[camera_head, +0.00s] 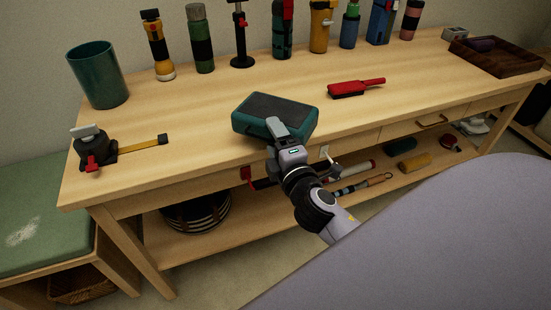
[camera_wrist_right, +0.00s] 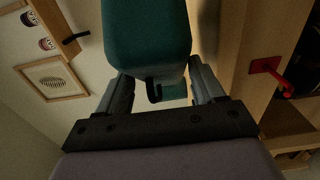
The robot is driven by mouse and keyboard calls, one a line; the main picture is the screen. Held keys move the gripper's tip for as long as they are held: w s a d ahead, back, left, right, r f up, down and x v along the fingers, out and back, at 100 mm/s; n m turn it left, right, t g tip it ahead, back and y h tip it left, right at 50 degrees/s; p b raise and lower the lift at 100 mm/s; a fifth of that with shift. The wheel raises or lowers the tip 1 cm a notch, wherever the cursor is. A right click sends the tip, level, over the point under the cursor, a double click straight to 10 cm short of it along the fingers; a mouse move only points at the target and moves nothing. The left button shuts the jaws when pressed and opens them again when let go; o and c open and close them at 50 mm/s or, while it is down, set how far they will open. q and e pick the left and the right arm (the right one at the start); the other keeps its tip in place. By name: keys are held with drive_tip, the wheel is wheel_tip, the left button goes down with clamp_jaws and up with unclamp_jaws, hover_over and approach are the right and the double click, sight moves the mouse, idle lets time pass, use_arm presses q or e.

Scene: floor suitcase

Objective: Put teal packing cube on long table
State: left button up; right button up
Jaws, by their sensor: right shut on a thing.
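The teal packing cube (camera_head: 248,124), a boxy teal case with a dark top panel, is at the front edge of the long table (camera_head: 205,128), near the middle. I cannot tell whether it rests on the tabletop or hangs just above it. My right gripper (camera_head: 279,131) is shut on the cube's near side. In the right wrist view the cube (camera_wrist_right: 148,38) fills the top middle, between the two fingers of the gripper (camera_wrist_right: 163,84). A small dark handle or loop hangs from it there. My left gripper is not in view.
A teal bin (camera_head: 98,76) and a tape-measure-like tool (camera_head: 92,145) are on the left of the tabletop. A red brush (camera_head: 352,88) lies right of the cube. Several flasks and tools line the back. A wooden tray (camera_head: 497,58) is far right. Bare wood surrounds the cube.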

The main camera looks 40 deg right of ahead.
wheel_tip(320, 180, down, 4)
drive_tip(key=shift+f+b, duration=0.1)
drive_tip(key=shift+b, duration=0.8)
drive_tip(key=shift+f, duration=0.1)
drive_tip(key=o, duration=1.2)
drive_tip(key=shift+o, duration=0.2)
